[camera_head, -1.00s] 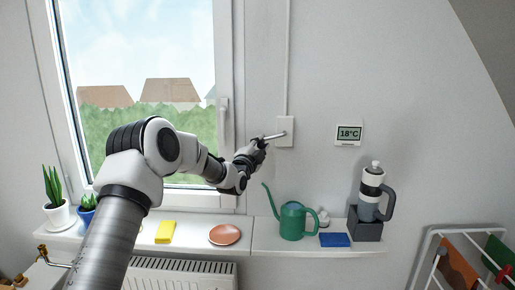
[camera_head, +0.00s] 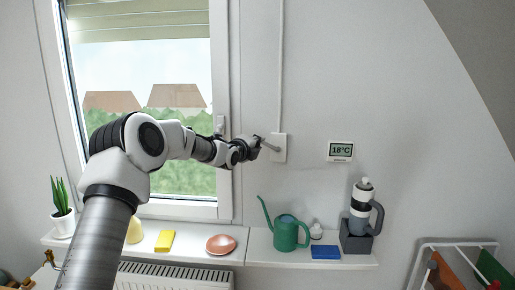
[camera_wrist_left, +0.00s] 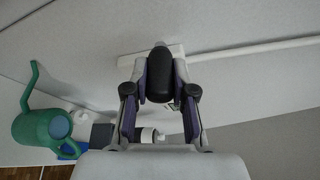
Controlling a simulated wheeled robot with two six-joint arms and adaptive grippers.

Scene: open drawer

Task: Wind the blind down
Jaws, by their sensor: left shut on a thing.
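The pale striped blind (camera_head: 140,22) covers the top of the window. A white winder box (camera_head: 280,150) is on the wall right of the window, with a short grey crank arm (camera_head: 270,147) coming off it to the left. My left gripper (camera_head: 254,148) is at the free end of the crank. In the left wrist view its fingers are closed around the black crank knob (camera_wrist_left: 160,76). The white box lies behind the knob there and is partly hidden. My right gripper is not in view.
A thermostat (camera_head: 340,151) hangs right of the winder. A drying rack (camera_head: 421,268) stands lower right.

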